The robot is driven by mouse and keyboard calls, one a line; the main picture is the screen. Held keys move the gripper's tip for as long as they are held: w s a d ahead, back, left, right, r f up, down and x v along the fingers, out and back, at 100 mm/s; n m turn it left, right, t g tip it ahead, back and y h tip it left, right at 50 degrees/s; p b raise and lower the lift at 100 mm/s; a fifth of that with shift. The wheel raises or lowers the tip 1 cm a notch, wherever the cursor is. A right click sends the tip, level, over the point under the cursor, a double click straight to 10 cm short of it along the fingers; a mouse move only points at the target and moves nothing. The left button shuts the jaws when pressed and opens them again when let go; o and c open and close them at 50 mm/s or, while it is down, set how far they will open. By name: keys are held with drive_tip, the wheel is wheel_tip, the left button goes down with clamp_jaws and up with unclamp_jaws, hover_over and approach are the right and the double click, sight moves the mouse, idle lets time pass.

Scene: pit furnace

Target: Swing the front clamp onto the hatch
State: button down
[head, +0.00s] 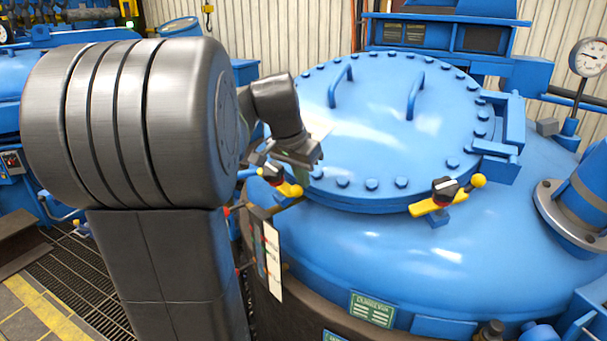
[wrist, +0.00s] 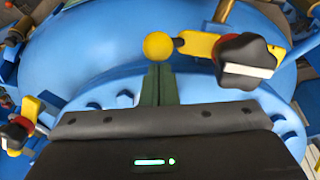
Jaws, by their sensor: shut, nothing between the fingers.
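The blue round hatch (head: 385,125) is closed on the vessel, with two handles and a ring of bolts. A yellow clamp with a black knob and a yellow ball end (head: 291,189) is at its left front rim. In the wrist view this clamp (wrist: 200,44) lies roughly along the rim, just outside it. A similar clamp (head: 432,206) is at the right front rim; it also shows at the left of the wrist view (wrist: 15,138). My gripper (wrist: 157,72) is shut and empty, its fingertips close beside the yellow ball. Contact cannot be told.
A hinge bracket (head: 510,125) stands at the hatch's right side. A flanged blue pipe (head: 580,205) and a pressure gauge (head: 590,57) are farther right. A white panel (head: 272,260) hangs on the vessel's left front. The hatch top is clear apart from its handles.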

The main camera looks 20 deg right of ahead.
sight(293, 189)
drive_tip(key=shift+s+a+f+m+b, duration=0.2)
drive_tip(key=shift+s+a+m+b, duration=0.15)
drive_tip(key=shift+m, duration=0.25)
drive_tip(key=shift+s+a+f+m+b, duration=0.1)
drive_tip(key=shift+a+f+m+b, duration=0.15)
drive_tip(key=shift+m+b, duration=0.3)
drive_tip(key=m, duration=0.1)
drive_tip(key=a+b, duration=0.1)
drive_tip(key=m, duration=0.1)
drive_tip(key=shift+s+a+f+m, duration=0.25)
drive_tip(key=shift+a+f+m, duration=0.05)
drive_tip(key=shift+f+m, duration=0.05)
drive_tip(key=w+a+f+m+b, duration=0.1)
drive_tip(key=w+a+m+b, duration=0.2)
drive_tip(key=a+m, duration=0.5)
drive_tip(key=shift+f+m+t+y+b, duration=0.35)
drive_tip(key=shift+m+b, duration=0.4)
drive_tip(key=shift+m, duration=0.45)
